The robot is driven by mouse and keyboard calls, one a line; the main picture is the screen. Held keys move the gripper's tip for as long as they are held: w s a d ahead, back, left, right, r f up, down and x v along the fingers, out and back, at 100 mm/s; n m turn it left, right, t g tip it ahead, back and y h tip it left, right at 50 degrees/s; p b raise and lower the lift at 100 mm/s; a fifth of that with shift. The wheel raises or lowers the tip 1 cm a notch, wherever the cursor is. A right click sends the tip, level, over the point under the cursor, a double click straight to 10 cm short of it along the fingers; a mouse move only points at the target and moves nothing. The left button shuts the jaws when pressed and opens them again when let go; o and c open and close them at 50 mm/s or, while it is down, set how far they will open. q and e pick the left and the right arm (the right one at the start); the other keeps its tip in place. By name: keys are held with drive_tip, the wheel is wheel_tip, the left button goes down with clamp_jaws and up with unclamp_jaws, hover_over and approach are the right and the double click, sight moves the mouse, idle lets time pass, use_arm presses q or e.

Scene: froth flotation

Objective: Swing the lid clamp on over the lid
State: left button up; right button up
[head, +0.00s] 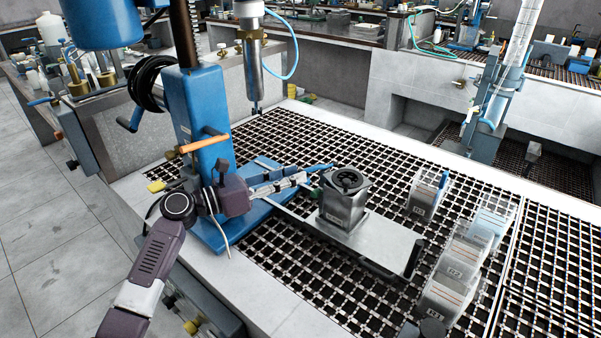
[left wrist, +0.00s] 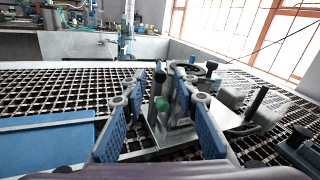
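A steel cell (head: 342,212) stands upright on a long metal plate (head: 385,238), with a dark round spoked lid (head: 348,180) on its top. In the left wrist view the lid (left wrist: 188,68) shows beyond my fingers. My left gripper (head: 314,178) reaches in from the left, its fingertips just left of the cell. In the wrist view its two blue-padded fingers (left wrist: 160,98) are spread apart. Which part is the clamp arm is unclear. My right gripper is out of view.
The blue flotation machine (head: 200,110) with an orange-handled lever (head: 203,145) rises behind my left arm. Several clear numbered containers (head: 460,265) stand on the grating to the right. Bare grating (head: 320,290) lies in front of the plate.

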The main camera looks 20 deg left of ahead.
use_arm(q)
drive_tip(key=v, duration=0.9)
drive_tip(key=shift+c, duration=0.3)
